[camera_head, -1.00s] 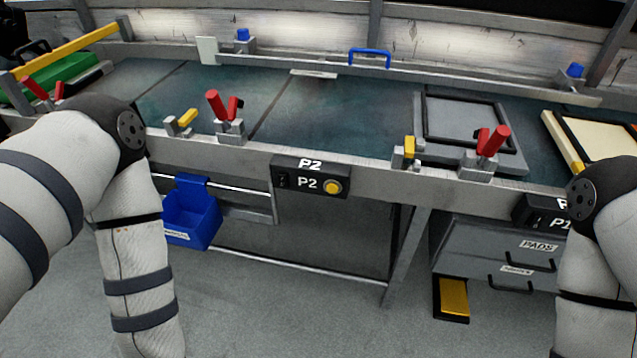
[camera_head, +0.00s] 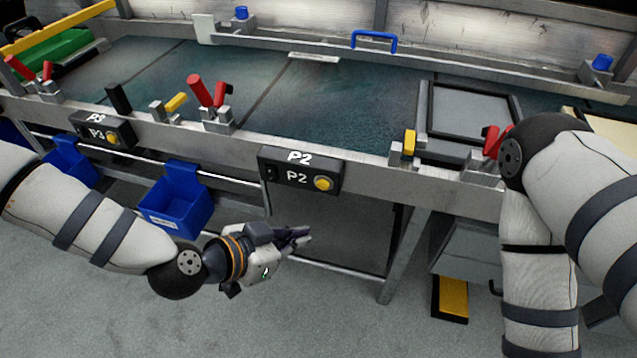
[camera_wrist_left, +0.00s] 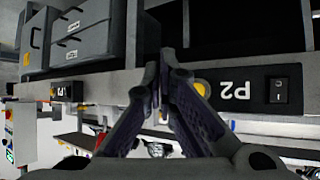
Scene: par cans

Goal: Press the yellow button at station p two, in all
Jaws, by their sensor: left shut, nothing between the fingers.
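The P2 station box (camera_head: 300,174) is a black panel on the bench's front rail, with a round yellow button (camera_head: 323,183) at its right end. The box (camera_wrist_left: 251,88) also shows upside down in the left wrist view, with its yellow button (camera_wrist_left: 202,88) just right of the fingers. My left gripper (camera_head: 303,236) is shut and empty, below the P2 box and apart from it. Its fingertips (camera_wrist_left: 158,72) meet in the left wrist view. My right arm comes in from the right, but its gripper is not in view.
A P3 box (camera_head: 103,131) with its own yellow button is at the left. A blue bin (camera_head: 180,205) hangs under the rail near my left arm. Red-handled clamps (camera_head: 210,100) stand on the bench edge.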

